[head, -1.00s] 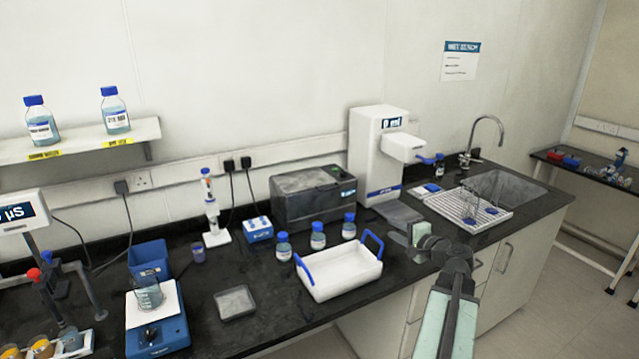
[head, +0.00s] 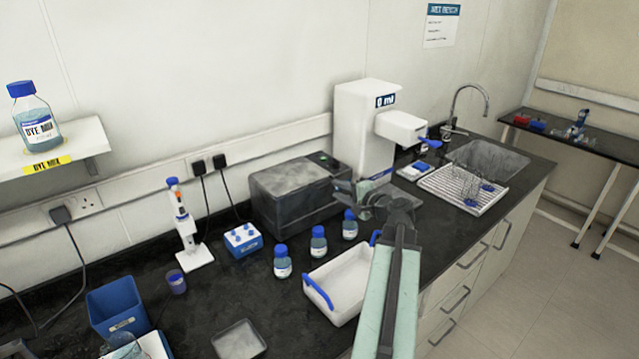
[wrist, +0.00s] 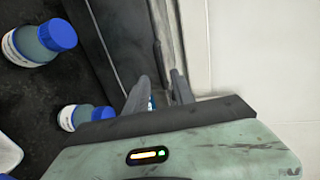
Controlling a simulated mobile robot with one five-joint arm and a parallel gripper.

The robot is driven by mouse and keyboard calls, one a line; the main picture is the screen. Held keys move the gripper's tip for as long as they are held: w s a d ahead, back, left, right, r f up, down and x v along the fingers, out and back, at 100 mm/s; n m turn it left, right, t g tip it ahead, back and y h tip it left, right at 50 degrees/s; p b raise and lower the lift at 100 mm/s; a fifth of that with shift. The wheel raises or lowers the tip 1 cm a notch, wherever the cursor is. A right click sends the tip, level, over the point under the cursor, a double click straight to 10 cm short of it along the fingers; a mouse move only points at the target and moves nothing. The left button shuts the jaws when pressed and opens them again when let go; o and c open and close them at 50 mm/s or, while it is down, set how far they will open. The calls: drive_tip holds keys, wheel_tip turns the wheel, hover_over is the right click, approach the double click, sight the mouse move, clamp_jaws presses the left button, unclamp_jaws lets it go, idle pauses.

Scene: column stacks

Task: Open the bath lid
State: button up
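The bath is a dark grey box with a flat, scuffed lid (head: 292,178), standing against the back wall in the head view. Its lid lies flat on the body, closed. My gripper (head: 347,190) is in front of the bath's right end in the head view and hides part of that end. In the wrist view, the two fingers of my gripper (wrist: 160,92) stand apart. A small blue-and-white patch shows between them, and the dark bath (wrist: 115,40) runs beyond and to the left of them. I cannot tell whether a finger touches the bath.
A white dispenser (head: 362,130) stands close to the bath's right. Several blue-capped bottles (head: 318,246) stand in front of the bath. A white tray (head: 335,285) with blue handles lies under my arm. A blue rack (head: 243,240) and a pipette stand (head: 195,258) are to the left.

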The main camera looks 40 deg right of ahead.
sight(326, 185)
drive_tip(key=b+x, duration=0.1)
drive_tip(key=x, duration=0.6)
drive_tip(key=shift+w+f, duration=0.1)
drive_tip(key=shift+w, duration=0.2)
clamp_jaws()
idle(1.0)
